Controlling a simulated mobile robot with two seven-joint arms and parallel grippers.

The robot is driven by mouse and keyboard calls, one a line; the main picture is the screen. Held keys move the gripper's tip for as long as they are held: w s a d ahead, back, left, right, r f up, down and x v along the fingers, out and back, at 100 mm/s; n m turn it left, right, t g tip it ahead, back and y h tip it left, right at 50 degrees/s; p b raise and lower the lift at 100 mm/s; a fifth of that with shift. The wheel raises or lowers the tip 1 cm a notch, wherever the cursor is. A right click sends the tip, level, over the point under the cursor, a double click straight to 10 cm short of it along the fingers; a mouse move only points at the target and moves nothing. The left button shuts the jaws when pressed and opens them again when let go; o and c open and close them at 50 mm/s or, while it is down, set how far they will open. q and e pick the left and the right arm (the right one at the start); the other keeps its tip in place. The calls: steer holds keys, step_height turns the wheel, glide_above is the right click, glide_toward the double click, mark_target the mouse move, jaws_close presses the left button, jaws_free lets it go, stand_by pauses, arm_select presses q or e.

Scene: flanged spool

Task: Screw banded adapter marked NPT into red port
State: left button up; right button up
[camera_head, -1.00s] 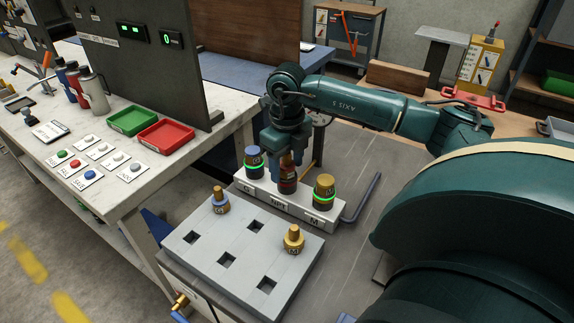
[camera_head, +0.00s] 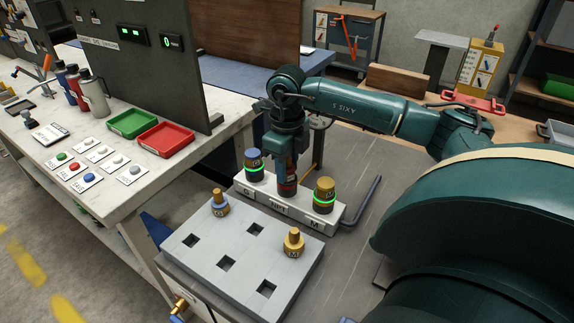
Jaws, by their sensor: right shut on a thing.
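A pale port block (camera_head: 333,227) on the grey worktop carries three ports marked G, NPT and M. The red port (camera_head: 288,189) is the middle one, above the NPT label. My right gripper (camera_head: 287,177) points straight down over it. It is shut on the banded adapter, which its fingers mostly hide, and I cannot tell how deep it sits. A blue-topped adapter (camera_head: 254,160) stands upright in the G port and a yellow one (camera_head: 324,191) in the M port, each above a lit green ring. My left gripper is not in view.
A grey rack (camera_head: 200,252) with square holes stands in front, holding a blue-banded brass adapter (camera_head: 219,204) and a yellow-banded one (camera_head: 293,243). A bent dark hex key (camera_head: 366,203) lies right of the block. A bench with green and red trays (camera_head: 166,139) stands left.

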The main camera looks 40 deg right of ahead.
steer(key=shift+c, duration=0.9)
steer(key=m, duration=0.3)
steer(key=shift+p, duration=0.3)
steer(key=o, duration=1.3)
steer(key=shift+c, duration=0.2)
steer(key=shift+r, duration=0.45)
step_height(320, 180, up, 11)
steer(key=shift+r, duration=0.6)
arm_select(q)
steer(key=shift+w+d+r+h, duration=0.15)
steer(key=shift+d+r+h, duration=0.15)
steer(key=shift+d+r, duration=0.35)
